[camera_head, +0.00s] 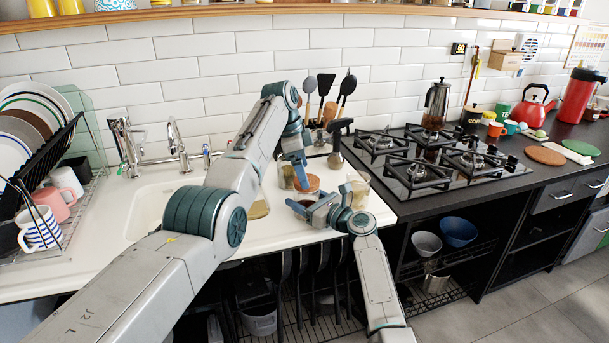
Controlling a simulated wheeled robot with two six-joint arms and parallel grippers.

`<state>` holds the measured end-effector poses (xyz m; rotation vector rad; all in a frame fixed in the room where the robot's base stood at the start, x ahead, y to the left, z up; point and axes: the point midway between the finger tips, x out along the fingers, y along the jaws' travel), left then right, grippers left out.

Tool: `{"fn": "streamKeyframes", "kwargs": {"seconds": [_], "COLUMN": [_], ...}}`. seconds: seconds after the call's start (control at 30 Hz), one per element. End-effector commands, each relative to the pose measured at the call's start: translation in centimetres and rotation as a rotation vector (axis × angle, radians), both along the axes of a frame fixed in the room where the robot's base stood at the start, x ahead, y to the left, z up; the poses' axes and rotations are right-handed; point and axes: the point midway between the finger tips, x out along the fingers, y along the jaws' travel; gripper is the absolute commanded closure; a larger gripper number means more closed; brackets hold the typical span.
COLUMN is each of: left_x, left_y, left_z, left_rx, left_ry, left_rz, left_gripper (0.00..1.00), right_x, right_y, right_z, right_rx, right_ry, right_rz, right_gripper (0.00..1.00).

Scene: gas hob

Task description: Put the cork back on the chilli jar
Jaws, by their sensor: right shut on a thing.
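The cork (308,183) is a round, orange-brown disc at the front of the white counter, beside the sink. It appears right above or on the chilli jar (305,197), a small glass jar mostly hidden by my grippers. I cannot tell whether the cork is seated in the jar's mouth. My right gripper (308,208) comes from the lower right and is shut on the jar. My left gripper (301,178) points down from above, its fingertips at the cork. Its jaws are too small and overlapped to show whether they hold the cork.
Glass jars stand close by, one behind to the left (286,176) and one to the right (359,190). A utensil holder (318,134) is behind. The black gas hob (430,160) lies to the right, the sink (150,215) and dish rack (70,205) to the left.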

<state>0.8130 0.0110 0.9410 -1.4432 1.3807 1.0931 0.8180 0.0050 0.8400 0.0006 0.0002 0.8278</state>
Motion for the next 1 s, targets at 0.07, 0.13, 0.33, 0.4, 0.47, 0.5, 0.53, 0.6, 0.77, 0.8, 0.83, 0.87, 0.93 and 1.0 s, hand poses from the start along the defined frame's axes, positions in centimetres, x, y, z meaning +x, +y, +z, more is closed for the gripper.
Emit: {"fn": "streamKeyframes", "kwargs": {"seconds": [0.07, 0.13, 0.33, 0.4, 0.47, 0.5, 0.53, 0.6, 0.77, 0.8, 0.83, 0.87, 0.93, 1.0], "left_x": [0.1, 0.0, 0.0, -0.1, -0.1, -0.1, -0.1, -0.1, -0.1, -0.1, -0.1, -0.1, -0.1, -0.1], "left_y": [0.5, 0.9, 2.0, 2.2, 2.4, 2.5, 2.5, 2.6, 2.6, 2.6, 2.6, 2.6, 2.6, 2.6], "left_z": [1.8, 3.4, 7.1, 8.0, 8.5, 8.8, 8.9, 9.1, 9.2, 9.2, 9.2, 9.2, 9.2, 9.2], "left_rx": [-0.001, 0.000, 0.000, 0.000, 0.000, 0.000, 0.000, 0.000, 0.000, 0.000, 0.000, 0.000, 0.000, 0.000], "left_ry": [-0.004, -0.004, -0.003, -0.002, -0.002, -0.001, 0.000, 0.000, 0.000, 0.000, 0.000, 0.000, 0.000, 0.000], "left_rz": [0.001, 0.001, 0.001, 0.001, 0.001, 0.000, 0.000, 0.000, 0.000, 0.000, 0.000, 0.000, 0.001, 0.001], "left_gripper": [0.11, 0.11, 0.11, 0.11, 0.11, 0.11, 0.11, 0.11, 0.11, 0.11, 0.11, 0.11, 0.11, 0.11], "right_x": [0.0, 0.0, 0.0, 0.0, 0.0, 0.0, 0.0, 0.0, 0.0, 0.0, 0.0, 0.0, 0.0, 0.0], "right_y": [0.0, 0.0, 0.0, 0.0, 0.0, 0.0, 0.0, 0.0, 0.0, 0.0, 0.0, 0.0, 0.0, 0.0], "right_z": [-0.1, -0.1, -0.1, -0.1, -0.1, -0.1, -0.1, -0.1, -0.1, -0.1, -0.1, -0.1, -0.1, 0.0], "right_rx": [0.000, 0.000, 0.000, 0.000, 0.000, 0.000, 0.000, 0.000, 0.000, 0.000, 0.000, 0.000, 0.000, 0.000], "right_ry": [0.001, 0.001, 0.001, 0.001, 0.001, 0.001, 0.001, 0.001, 0.001, 0.001, 0.001, 0.001, 0.001, 0.001], "right_rz": [0.000, 0.000, 0.000, 0.000, 0.000, 0.000, 0.000, 0.000, 0.000, 0.000, 0.000, 0.000, 0.000, 0.000], "right_gripper": [0.74, 0.74, 0.74, 0.74, 0.74, 0.74, 0.74, 0.74, 0.74, 0.74, 0.74, 0.74, 0.19, 0.07]}}
